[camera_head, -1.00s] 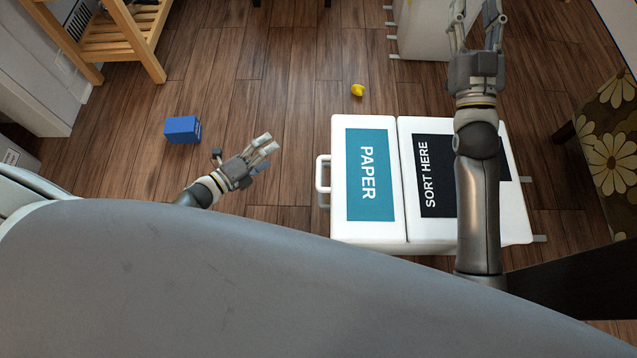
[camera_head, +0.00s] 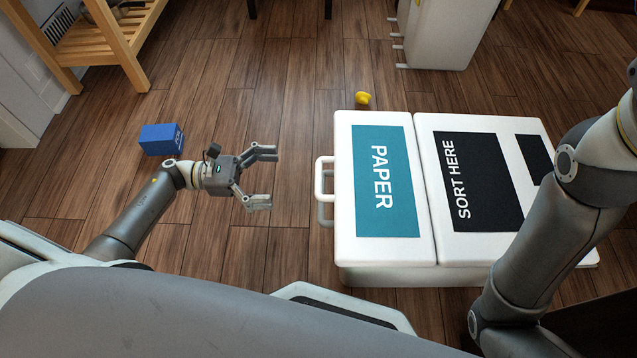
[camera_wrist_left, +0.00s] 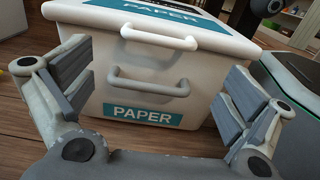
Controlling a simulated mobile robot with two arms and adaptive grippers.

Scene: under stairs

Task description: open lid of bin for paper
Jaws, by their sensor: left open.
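The paper bin (camera_head: 388,275) is white. Its shut lid has a teal PAPER label (camera_head: 386,180) and a white handle (camera_head: 322,180) on the left side. In the left wrist view, the white lid handle (camera_wrist_left: 158,38) sits above a grey handle (camera_wrist_left: 148,88) on the bin's front, over a second PAPER label (camera_wrist_left: 143,113). My left gripper (camera_head: 262,177) is open and empty, left of the handles and apart from them. In the left wrist view its fingers (camera_wrist_left: 150,88) frame the bin front. My right arm is at the right; its gripper is out of the picture.
The adjoining bin lid reads SORT HERE (camera_head: 475,180). A blue box (camera_head: 161,140) and a yellow object (camera_head: 362,98) lie on the wooden floor. A wooden rack (camera_head: 118,45) stands at the upper left.

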